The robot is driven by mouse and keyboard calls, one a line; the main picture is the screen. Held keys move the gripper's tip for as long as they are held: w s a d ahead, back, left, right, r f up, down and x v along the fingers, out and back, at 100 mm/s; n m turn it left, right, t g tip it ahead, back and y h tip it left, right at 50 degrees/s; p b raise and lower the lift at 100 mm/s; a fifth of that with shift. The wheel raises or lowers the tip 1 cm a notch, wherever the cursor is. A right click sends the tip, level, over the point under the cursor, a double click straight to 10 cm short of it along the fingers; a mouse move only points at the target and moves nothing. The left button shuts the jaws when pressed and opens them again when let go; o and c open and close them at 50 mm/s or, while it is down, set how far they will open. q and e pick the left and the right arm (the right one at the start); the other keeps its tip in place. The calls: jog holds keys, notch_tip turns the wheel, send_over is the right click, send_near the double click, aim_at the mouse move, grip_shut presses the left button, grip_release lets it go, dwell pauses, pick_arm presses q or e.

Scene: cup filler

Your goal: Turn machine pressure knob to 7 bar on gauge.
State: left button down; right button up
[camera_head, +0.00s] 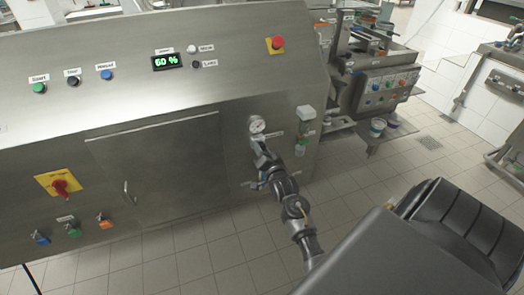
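A small round pressure gauge (257,124) with a white dial is on the lower right of the steel machine's front (200,160). Its needle and numbers are too small to read. My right arm reaches up from the lower right, and my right gripper (258,146) is just below the gauge, against or close to the panel. The pressure knob is not clearly visible; the gripper covers the spot below the gauge. I cannot tell whether the fingers are open or shut, or whether they touch anything. My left gripper is out of view.
A clear and green filter unit (304,128) is on the panel right of the gauge. A small valve (252,184) sits below my gripper. A red emergency button (276,44) and a display reading 60 % (166,62) are above. Tiled floor (200,265) in front is clear.

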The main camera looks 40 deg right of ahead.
jog(key=o, duration=0.3)
jog(key=b+v, duration=0.1)
jog(key=v, duration=0.9)
jog(key=shift+s+a, duration=0.2)
jog(key=shift+s, duration=0.15)
